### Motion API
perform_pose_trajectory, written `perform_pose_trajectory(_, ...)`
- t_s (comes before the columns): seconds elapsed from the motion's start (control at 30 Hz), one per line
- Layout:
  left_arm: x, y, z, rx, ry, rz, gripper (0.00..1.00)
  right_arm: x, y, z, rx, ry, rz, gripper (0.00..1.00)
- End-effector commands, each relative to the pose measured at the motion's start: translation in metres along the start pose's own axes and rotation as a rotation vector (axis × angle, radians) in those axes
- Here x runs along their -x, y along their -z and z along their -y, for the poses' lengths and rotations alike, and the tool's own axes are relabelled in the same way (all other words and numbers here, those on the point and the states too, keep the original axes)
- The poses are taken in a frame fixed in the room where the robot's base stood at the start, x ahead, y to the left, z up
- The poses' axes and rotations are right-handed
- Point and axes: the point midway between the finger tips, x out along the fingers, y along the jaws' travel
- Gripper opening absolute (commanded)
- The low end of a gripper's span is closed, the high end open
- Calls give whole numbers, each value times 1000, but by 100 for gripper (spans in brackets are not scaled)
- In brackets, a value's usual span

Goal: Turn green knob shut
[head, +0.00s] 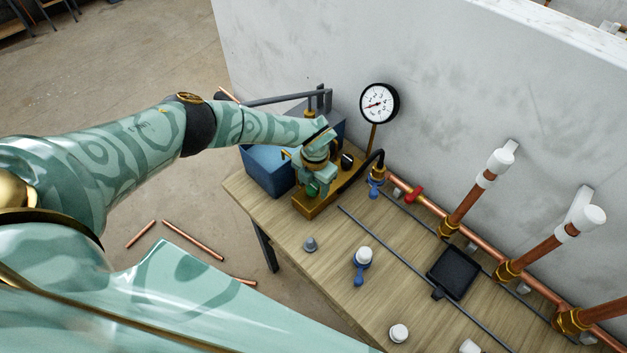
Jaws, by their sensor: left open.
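The green knob (313,188) is on the front side of a brass pump body (325,203) at the far left end of the workbench. My left gripper (308,170) points down just above the knob, with its jaws open. The gripper covers part of the pump body. I cannot tell whether the fingers touch the knob. My right gripper is out of view.
A blue tank (266,172) stands behind the pump, with a grey lever handle (280,98) above it. A pressure gauge (380,103) rises by the wall. Copper pipes (465,208) and a black pad (453,272) occupy the bench's right. Copper offcuts (194,241) lie on the floor.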

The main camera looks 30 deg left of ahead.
Motion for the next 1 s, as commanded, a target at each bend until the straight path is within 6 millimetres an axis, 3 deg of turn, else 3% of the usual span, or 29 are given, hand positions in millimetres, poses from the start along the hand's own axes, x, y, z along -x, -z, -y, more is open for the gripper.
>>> perform_pose_trajectory(0.17,18,-1,-1,-1,0,2,56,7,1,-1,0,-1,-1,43)
perform_pose_trajectory(0.5,108,-1,-1,-2,0,4,56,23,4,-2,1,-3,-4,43)
perform_pose_trajectory(0.7,146,-1,-1,0,0,2,56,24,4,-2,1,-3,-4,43)
perform_pose_trajectory(1.0,163,0,0,0,0,0,56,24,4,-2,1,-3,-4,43)
